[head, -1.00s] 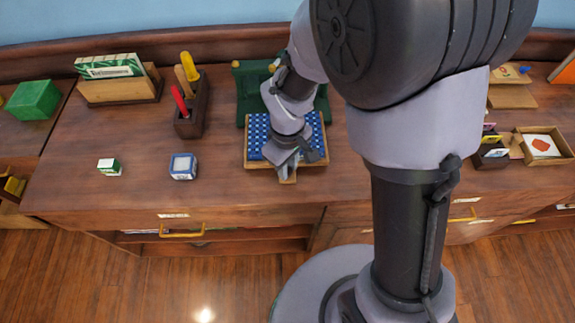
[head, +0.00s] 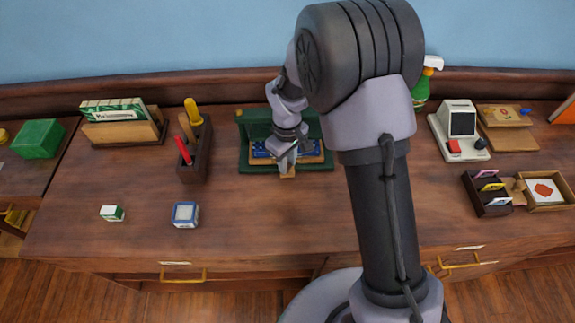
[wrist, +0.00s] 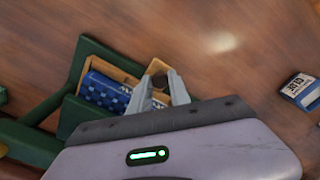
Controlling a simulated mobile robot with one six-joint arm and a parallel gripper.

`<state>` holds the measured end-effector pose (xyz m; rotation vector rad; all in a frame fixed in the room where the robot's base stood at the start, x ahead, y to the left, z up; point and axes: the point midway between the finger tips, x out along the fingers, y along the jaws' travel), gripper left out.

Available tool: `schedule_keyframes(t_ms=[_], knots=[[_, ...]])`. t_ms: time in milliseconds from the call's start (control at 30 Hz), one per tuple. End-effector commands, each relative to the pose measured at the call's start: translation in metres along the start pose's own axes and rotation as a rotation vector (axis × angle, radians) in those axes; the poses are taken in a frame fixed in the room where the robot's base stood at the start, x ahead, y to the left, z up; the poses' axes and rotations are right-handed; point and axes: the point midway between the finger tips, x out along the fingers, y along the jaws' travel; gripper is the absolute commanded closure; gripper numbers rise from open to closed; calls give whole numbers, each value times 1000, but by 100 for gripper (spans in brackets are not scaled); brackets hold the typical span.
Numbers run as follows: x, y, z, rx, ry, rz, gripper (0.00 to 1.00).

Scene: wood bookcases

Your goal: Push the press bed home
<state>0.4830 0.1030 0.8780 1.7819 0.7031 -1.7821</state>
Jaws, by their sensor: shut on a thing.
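The press bed (head: 318,158) is a shallow wooden tray carrying a blue patterned sheet (head: 260,153). Most of it lies within the dark green press (head: 245,161) at the back of the desk, with its front strip showing. My gripper (head: 287,163) is shut on the handle (head: 288,174) at the middle of the bed's front edge. The green press (wrist: 92,48) frames the bed. My arm hides part of the press and bed.
A dark tool holder (head: 194,165) stands left of the press. A blue-and-white box (head: 185,214) and a small green-and-white box (head: 112,213) sit forward. A card sorter (head: 484,204) and a card machine (head: 459,140) stand right. The desk in front of the press is clear.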

Motion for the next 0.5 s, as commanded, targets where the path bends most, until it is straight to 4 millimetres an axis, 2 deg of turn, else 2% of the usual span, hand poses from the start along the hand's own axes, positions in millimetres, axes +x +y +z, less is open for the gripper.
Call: schedule_keyframes(t_ms=[500], knots=[[-2,5,-6,-2,7,5,100]])
